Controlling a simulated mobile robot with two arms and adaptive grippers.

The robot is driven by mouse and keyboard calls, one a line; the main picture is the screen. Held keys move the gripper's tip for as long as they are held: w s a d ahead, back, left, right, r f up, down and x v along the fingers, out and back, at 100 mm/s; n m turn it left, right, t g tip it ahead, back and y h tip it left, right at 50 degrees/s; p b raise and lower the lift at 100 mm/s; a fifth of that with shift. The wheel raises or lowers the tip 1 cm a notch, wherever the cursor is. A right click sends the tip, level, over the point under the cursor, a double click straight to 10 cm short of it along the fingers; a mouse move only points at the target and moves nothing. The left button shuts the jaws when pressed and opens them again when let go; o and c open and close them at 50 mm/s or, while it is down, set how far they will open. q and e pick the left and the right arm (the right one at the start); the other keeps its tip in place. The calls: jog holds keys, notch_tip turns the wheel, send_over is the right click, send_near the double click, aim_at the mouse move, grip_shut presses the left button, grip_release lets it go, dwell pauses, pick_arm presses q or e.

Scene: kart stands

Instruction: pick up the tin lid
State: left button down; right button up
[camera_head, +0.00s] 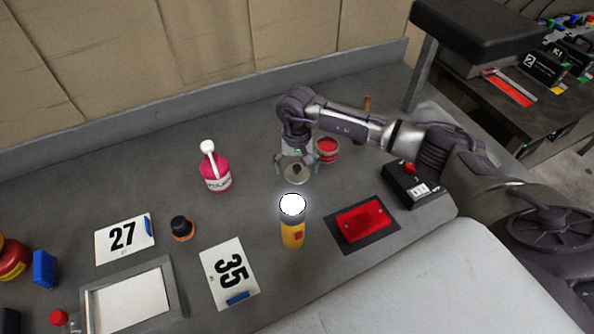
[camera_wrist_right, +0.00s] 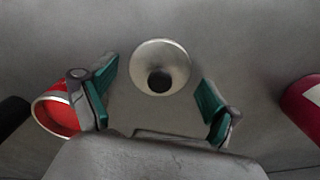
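The tin lid, a pale round disc with a dark knob (camera_wrist_right: 160,67), lies on the grey counter. In the head view the lid (camera_head: 295,174) shows just below my right gripper (camera_head: 296,165). In the wrist view my right gripper (camera_wrist_right: 158,95) is open, with its two green-padded fingers on either side of the lid and apart from it. Nothing is held. An open red tin (camera_head: 327,150) stands right beside the gripper; it also shows in the wrist view (camera_wrist_right: 56,112), at the left finger. My left gripper is not in view.
A pink bottle (camera_head: 216,172) stands left of the gripper. A yellow torch (camera_head: 292,234) with a bright white head is in front. A red block on a dark mat (camera_head: 343,240) and a black box with a red button (camera_head: 411,186) lie right. The back wall edge is behind.

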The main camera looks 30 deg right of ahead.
grip_shut()
jog(key=shift+s, duration=0.1)
dwell(0.3)
